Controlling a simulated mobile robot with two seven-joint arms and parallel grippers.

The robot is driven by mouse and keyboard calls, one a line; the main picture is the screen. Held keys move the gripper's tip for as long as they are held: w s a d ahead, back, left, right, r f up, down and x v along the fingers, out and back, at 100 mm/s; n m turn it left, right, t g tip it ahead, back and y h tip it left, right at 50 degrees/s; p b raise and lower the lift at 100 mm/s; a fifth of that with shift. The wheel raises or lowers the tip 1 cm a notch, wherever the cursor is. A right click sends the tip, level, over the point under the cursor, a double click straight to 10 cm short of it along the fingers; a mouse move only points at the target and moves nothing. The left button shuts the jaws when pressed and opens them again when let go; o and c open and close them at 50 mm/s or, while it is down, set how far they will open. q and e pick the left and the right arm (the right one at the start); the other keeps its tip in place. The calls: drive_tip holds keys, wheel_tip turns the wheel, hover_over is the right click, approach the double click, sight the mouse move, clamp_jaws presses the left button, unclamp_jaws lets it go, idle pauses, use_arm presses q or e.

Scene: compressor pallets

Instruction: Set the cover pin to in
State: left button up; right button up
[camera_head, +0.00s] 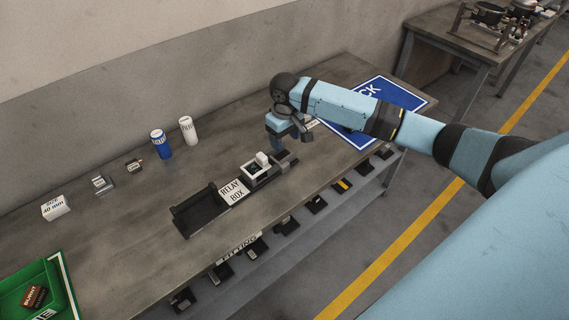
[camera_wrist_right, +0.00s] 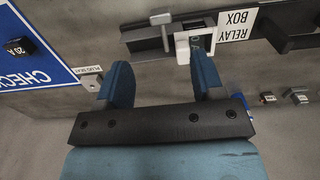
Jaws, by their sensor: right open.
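The relay box (camera_head: 254,172) is a white housing with a dark inside, on a dark fixture beside the RELAY BOX label; it also shows in the right wrist view (camera_wrist_right: 185,51). My right gripper (camera_head: 291,133) is over the table just behind and right of the box. In the wrist view its blue fingers (camera_wrist_right: 160,68) are spread with nothing between them, the right one close to the white housing. My left gripper is out of view.
A black open tray (camera_head: 195,211) adjoins the RELAY BOX label (camera_head: 233,191). A blue can (camera_head: 161,145) and a white can (camera_head: 188,130) stand behind. A blue sign (camera_head: 385,101) lies at right, a green bin (camera_head: 62,285) at lower left. Several fittings sit along the front shelf.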

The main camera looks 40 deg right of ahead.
sight(285, 164)
wheel_tip(285, 164, down, 12)
drive_tip(key=shift+p, duration=0.35)
clamp_jaws()
drive_tip(key=shift+w+a, duration=0.15)
drive_tip(key=shift+w, duration=0.65)
drive_tip(key=shift+w+a, duration=0.1)
drive_tip(key=shift+w, duration=0.7)
unclamp_jaws()
drive_tip(key=shift+r, duration=0.1)
wheel_tip(285, 164, up, 14)
drive_tip(key=shift+b, duration=0.45)
drive_tip(key=shift+s+f, duration=0.1)
drive_tip(key=shift+f, duration=0.15)
